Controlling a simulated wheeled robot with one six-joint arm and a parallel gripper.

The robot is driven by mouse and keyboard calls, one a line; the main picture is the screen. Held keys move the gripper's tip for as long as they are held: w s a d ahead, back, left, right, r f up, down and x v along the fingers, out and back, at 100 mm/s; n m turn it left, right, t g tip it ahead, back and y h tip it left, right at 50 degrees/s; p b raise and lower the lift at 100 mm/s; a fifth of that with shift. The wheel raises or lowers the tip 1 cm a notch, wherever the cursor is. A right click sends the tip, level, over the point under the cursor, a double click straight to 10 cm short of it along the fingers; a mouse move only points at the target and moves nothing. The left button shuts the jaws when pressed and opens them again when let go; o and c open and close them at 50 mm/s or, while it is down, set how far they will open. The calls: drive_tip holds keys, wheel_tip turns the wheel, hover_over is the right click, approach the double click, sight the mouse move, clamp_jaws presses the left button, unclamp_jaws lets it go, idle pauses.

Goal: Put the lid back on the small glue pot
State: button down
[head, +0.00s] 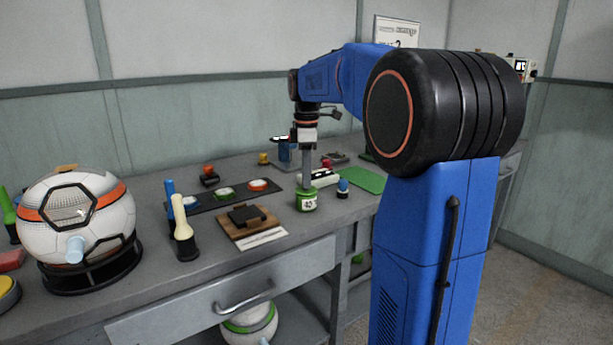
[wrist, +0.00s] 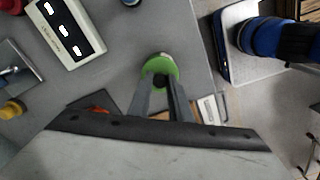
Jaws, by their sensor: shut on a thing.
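A small green pot (head: 307,204) with a white number label stands upright near the front edge of the bench in the head view. My gripper (head: 306,184) points straight down over it, fingertips at its top. In the wrist view a round green lid (wrist: 159,66) with a dark knob lies at the tips of my gripper (wrist: 161,84). The fingers are shut on the knob. The lid looks level and in line with the pot. The fingers partly cover it, and I cannot tell whether it rests on the rim or sits slightly above.
A blue-topped bottle (head: 343,187) stands close right of the pot. A white box with lit windows (wrist: 66,30) lies behind it. A wooden board with a dark block (head: 246,218) is left, a dark tray (head: 205,204) behind. A ball (head: 78,215) sits far left.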

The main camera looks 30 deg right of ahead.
drive_tip(key=shift+f, duration=0.1)
idle(0.8)
drive_tip(key=c, duration=1.1)
unclamp_jaws()
drive_tip(key=shift+r, duration=3.45)
clamp_jaws()
drive_tip(key=shift+f, duration=2.75)
